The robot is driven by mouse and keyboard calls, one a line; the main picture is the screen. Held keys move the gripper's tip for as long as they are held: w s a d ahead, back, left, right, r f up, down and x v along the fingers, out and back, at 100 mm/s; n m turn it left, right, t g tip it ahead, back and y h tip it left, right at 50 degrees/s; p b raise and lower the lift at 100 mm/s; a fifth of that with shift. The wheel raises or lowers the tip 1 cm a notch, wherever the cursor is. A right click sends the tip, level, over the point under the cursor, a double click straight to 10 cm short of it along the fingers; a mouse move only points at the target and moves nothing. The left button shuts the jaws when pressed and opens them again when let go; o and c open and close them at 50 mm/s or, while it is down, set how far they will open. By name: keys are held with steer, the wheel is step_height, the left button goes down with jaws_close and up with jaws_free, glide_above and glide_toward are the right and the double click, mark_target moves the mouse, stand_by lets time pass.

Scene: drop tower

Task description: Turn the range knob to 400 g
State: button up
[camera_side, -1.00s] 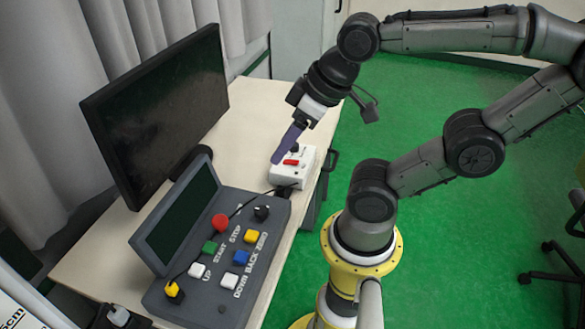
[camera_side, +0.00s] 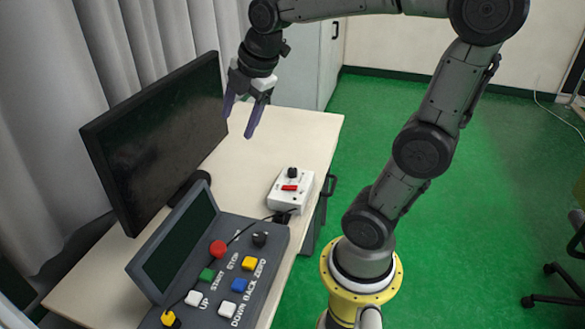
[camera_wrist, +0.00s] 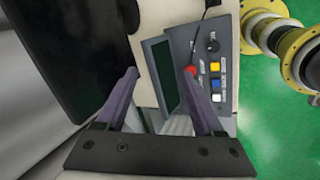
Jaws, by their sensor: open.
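A white box (camera_side: 288,193) stands on the table behind the control panel. It carries a black knob (camera_side: 291,172) and a red switch (camera_side: 289,187). No range label or pointer mark is readable, so I cannot tell the setting. My gripper (camera_side: 239,122) is open and empty, with its two purple fingers pointing down. It hangs in the air above and to the left of the white box, touching nothing. In the wrist view its fingers (camera_wrist: 160,74) are spread wide.
A black monitor (camera_side: 155,120) stands at the left, close to my gripper. The panel has a tilted screen (camera_side: 180,242), a red button (camera_side: 218,248) and several coloured buttons. A cable runs from the white box. The far tabletop (camera_side: 300,125) is clear.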

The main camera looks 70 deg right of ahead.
steer(key=w+d+f+n+g, duration=0.1)
steer(key=w+d+f, duration=0.25)
steer(key=d, duration=0.45)
steer(key=m+g+y, duration=0.1)
steer(key=m+g, duration=0.1)
steer(key=g, duration=0.2)
glide_above(292, 169)
step_height(292, 169, down, 14)
step_height(292, 169, down, 14)
steer(key=shift+r, duration=0.1)
jaws_close()
